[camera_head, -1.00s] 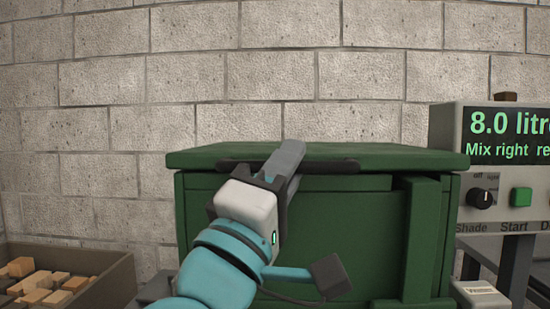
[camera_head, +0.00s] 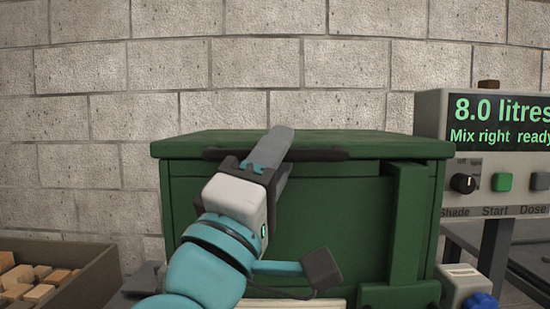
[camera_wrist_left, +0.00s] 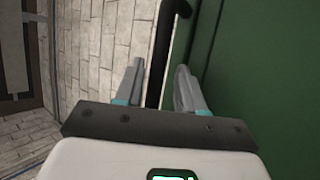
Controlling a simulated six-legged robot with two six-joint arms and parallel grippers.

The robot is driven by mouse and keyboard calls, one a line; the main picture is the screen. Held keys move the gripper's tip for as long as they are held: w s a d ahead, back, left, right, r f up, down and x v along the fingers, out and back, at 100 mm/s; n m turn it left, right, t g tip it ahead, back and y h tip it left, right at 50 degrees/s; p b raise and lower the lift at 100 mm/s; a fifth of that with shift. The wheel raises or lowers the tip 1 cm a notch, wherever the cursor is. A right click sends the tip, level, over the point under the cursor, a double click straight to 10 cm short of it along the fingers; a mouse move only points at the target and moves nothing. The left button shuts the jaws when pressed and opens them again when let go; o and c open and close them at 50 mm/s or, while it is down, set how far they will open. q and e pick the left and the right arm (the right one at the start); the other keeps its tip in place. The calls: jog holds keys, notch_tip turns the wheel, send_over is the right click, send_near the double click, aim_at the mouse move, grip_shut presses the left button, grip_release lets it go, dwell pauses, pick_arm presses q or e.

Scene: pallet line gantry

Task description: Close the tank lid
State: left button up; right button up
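The green tank (camera_head: 330,225) stands in front of me with its green lid (camera_head: 400,147) lying level across the top in the head view. A black bar handle (camera_head: 325,154) runs along the lid's front edge. My left gripper (camera_head: 270,155) is at this handle, fingers pointing up and away. In the left wrist view, the fingers (camera_wrist_left: 158,88) stand apart, with the black handle (camera_wrist_left: 160,60) passing between them and a gap visible on each side. The gripper hides part of the handle. My right gripper is in neither view.
A control panel (camera_head: 500,205) reading 8.0 litres stands right of the tank. A pale box (camera_head: 458,277) and a blue round part (camera_head: 481,301) are below it. A bin (camera_head: 95,280) of wooden blocks is at lower left. A block wall (camera_head: 250,60) stands behind.

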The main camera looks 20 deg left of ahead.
pick_arm(q)
jog(key=p+v, duration=0.1)
jog(key=v, duration=1.5)
jog(key=shift+f, duration=0.2)
jog(key=shift+r+p, duration=0.1)
jog(key=shift+p, duration=0.25)
